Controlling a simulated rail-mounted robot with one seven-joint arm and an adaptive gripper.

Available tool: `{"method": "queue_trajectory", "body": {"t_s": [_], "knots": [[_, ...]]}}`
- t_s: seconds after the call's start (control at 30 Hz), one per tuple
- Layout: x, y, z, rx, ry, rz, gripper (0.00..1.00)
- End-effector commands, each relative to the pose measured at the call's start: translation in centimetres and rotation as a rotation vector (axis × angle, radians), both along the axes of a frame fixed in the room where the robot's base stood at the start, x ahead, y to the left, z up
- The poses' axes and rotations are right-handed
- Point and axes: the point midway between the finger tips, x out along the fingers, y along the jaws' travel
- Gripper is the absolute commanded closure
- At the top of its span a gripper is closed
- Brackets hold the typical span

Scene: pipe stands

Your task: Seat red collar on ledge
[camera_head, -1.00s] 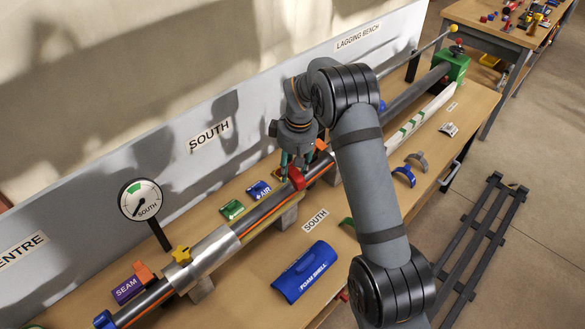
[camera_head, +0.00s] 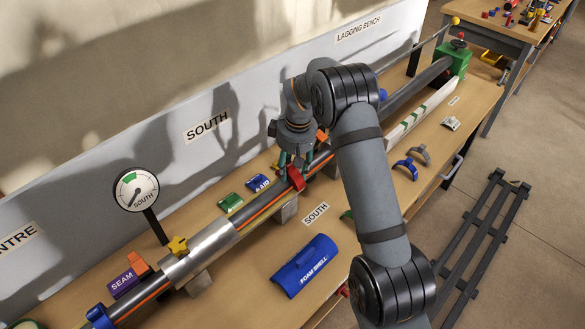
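The red collar (camera_head: 296,179) is a small curved piece at the tips of my gripper (camera_head: 290,163), which points down over the dark pipe with the orange stripe (camera_head: 262,208). The gripper's teal fingers close in on the collar and appear shut on it. The collar overlaps the pipe in the picture, just above a grey support block (camera_head: 287,211). I cannot tell whether it touches the pipe. The fingertips are small and partly hidden. I cannot pick out the ledge for certain.
A blue foam shell (camera_head: 305,265) lies on the bench in front of the pipe. Green (camera_head: 230,203) and blue (camera_head: 258,183) blocks lie behind it. A gauge (camera_head: 136,190) stands at left. Blue (camera_head: 405,168) and grey (camera_head: 420,154) clips lie to the right.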

Motion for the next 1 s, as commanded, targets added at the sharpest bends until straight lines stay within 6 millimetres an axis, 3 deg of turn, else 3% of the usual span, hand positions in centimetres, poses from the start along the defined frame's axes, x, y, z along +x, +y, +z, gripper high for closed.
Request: {"method": "queue_trajectory", "body": {"t_s": [0.03,0.23,0.57,0.77,1.0], "knots": [[-0.6,-0.4,-0.8,-0.010,0.019,-0.001,0.53],[-0.5,-0.6,-0.8,-0.010,0.018,-0.003,0.43],[-0.4,-0.6,-0.5,-0.009,0.015,-0.004,0.43],[-0.4,-0.6,2.2,-0.006,0.007,-0.003,0.43],[-0.9,-0.9,7.5,-0.004,0.006,-0.002,0.43]]}}
